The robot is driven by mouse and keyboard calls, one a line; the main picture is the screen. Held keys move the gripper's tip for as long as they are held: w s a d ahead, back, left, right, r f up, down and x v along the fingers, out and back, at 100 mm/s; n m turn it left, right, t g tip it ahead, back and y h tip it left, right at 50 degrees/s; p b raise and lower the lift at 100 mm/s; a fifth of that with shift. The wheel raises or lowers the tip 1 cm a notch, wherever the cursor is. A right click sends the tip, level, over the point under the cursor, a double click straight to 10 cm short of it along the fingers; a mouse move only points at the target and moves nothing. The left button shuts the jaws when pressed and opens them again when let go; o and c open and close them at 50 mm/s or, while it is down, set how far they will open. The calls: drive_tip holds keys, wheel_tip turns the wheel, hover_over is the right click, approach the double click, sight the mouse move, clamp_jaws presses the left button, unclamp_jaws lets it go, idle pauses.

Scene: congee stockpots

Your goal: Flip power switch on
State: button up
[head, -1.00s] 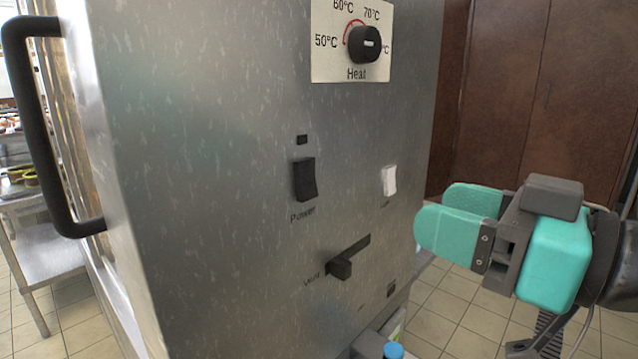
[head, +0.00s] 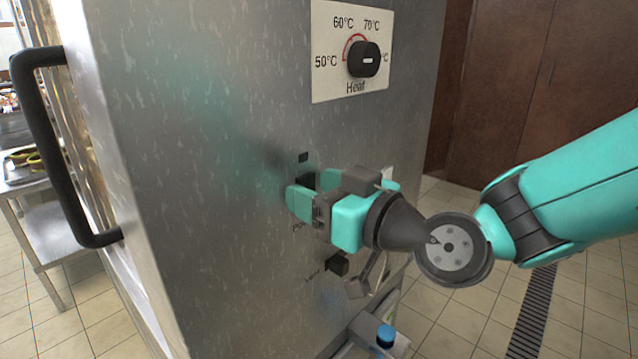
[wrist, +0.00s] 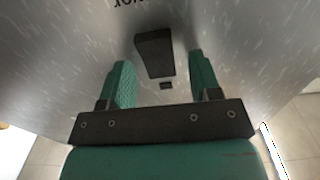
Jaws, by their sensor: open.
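The power switch (head: 306,180) is a black rocker on the steel cabinet's panel, partly hidden behind my gripper in the head view. My gripper also shows in the wrist view (wrist: 162,80), with nothing held. I cannot tell whether the fingertips touch the panel.
The heat knob (head: 364,60) is above the switch. The black vent lever (head: 338,264) is just below my gripper. A black door handle (head: 58,150) sticks out at left.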

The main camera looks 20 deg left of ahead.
drive_tip(key=c, duration=0.9)
drive_tip(key=f+t+y+b, duration=0.1)
drive_tip(key=y+b, duration=0.1)
drive_tip(key=b, duration=0.8)
drive_tip(key=shift+f+b, duration=0.1)
drive_tip(key=shift+b, duration=0.3)
drive_tip(key=shift+d+r+y+b, duration=0.1)
drive_tip(key=shift+r+y+b, duration=0.25)
drive_tip(key=shift+b, duration=0.35)
